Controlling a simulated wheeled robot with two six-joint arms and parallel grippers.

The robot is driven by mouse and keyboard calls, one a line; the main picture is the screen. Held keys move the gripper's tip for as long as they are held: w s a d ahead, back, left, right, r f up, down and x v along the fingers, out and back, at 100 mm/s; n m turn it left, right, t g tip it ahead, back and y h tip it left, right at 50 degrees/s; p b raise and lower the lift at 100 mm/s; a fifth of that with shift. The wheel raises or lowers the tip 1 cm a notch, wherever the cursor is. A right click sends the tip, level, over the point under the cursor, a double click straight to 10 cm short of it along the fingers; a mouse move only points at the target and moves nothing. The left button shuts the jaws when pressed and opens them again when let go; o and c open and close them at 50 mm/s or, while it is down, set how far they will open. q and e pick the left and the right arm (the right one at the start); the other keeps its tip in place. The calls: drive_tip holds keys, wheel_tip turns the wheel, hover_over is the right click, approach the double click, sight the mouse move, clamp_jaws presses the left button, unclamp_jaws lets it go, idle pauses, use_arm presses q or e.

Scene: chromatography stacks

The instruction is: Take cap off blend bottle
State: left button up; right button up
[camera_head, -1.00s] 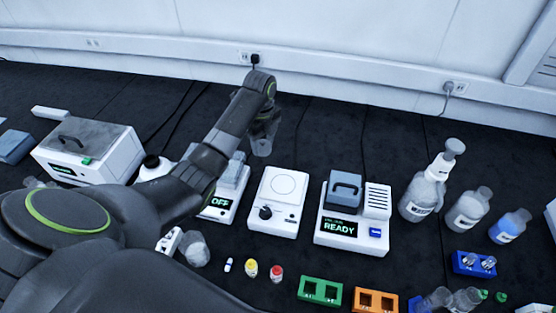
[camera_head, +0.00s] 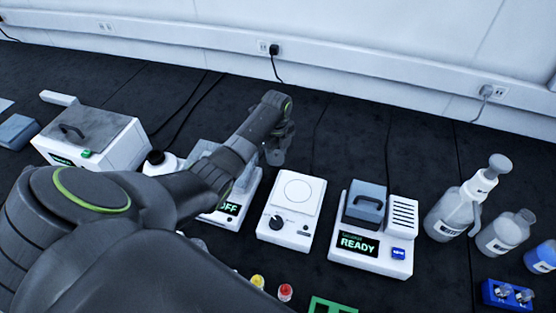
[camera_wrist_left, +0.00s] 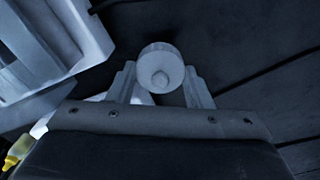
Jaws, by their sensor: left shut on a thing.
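My left gripper (camera_head: 276,150) hangs over the bench behind the white plate device, its arm coming in from the left. In the left wrist view the gripper (camera_wrist_left: 161,92) is shut on a pale round piece (camera_wrist_left: 160,60) with a small knob on its face. I cannot tell whether this piece is a cap or a small bottle. No label reading blend is legible. My right gripper is not in view.
The white plate device (camera_head: 290,232) and a device reading READY (camera_head: 375,258) stand in front. A device reading OFF (camera_head: 232,212) is half covered by my arm. A pump-top bottle (camera_head: 455,210) and other bottles stand right. Dark bench behind the devices is mostly clear, with cables.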

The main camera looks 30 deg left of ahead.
sight(277, 154)
use_arm(q)
drive_tip(key=shift+f, duration=1.85)
drive_tip(key=shift+f, duration=0.15)
drive_tip(key=o, duration=1.1)
wheel_tip(277, 154, up, 12)
drive_tip(key=shift+r, duration=0.15)
